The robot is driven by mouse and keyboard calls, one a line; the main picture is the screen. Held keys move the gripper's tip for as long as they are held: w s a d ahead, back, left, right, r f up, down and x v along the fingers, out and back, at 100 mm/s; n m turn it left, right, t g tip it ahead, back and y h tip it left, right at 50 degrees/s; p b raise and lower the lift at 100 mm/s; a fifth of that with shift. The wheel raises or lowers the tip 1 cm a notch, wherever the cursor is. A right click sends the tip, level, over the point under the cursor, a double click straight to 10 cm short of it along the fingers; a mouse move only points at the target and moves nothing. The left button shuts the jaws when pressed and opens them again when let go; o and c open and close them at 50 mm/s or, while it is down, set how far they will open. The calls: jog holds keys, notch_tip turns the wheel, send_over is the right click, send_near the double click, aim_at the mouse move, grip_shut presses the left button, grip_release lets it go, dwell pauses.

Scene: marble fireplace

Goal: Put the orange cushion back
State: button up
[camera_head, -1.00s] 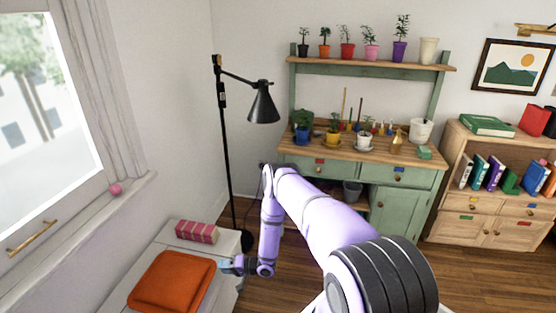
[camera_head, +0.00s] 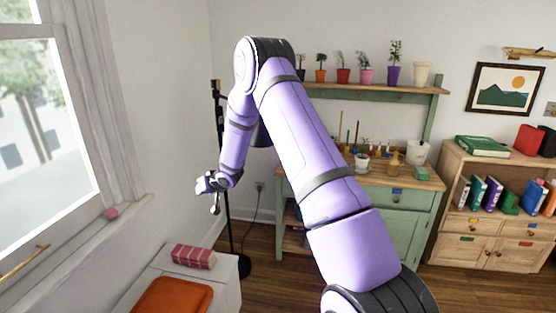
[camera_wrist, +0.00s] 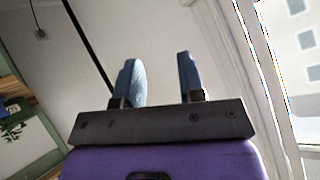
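The orange cushion (camera_head: 173,297) lies flat on the white bench (camera_head: 225,283) by the window, cut off by the lower edge of the head view. My gripper (camera_head: 206,187) is raised well above the bench, between the window wall and the black lamp pole. In the wrist view my gripper (camera_wrist: 160,82) has its two blue fingers apart with nothing between them. The cushion does not show in the wrist view.
A pink striped book-like block (camera_head: 193,256) lies on the bench behind the cushion. A black floor lamp (camera_head: 231,225) stands close to my arm. A green potting bench (camera_head: 397,215) and a wooden bookcase (camera_head: 480,235) stand farther right.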

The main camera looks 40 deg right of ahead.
jog(key=s+a+r+g+h, duration=0.1)
jog(key=s+r, duration=0.6)
jog(key=r, duration=0.3)
jog(key=s+a+r+h, duration=0.1)
jog(key=s+r+h, duration=0.1)
jog(key=s+r, duration=0.55)
jog(key=s+a+r+g+h, duration=0.15)
jog(key=s+r, duration=0.35)
jog(key=r, duration=0.6)
jog(key=s+a+r, duration=0.1)
jog(key=s+a, duration=0.1)
jog(key=s, duration=0.8)
jog(key=s+a+r+n+g+y, duration=0.1)
jog(key=s+a+r, duration=0.1)
jog(key=s, duration=0.9)
jog(key=s+a+r+n+g+y, duration=0.1)
jog(key=s+a, duration=0.2)
jog(key=s, duration=0.8)
jog(key=shift+r, duration=0.3)
jog(key=shift+g, duration=0.25)
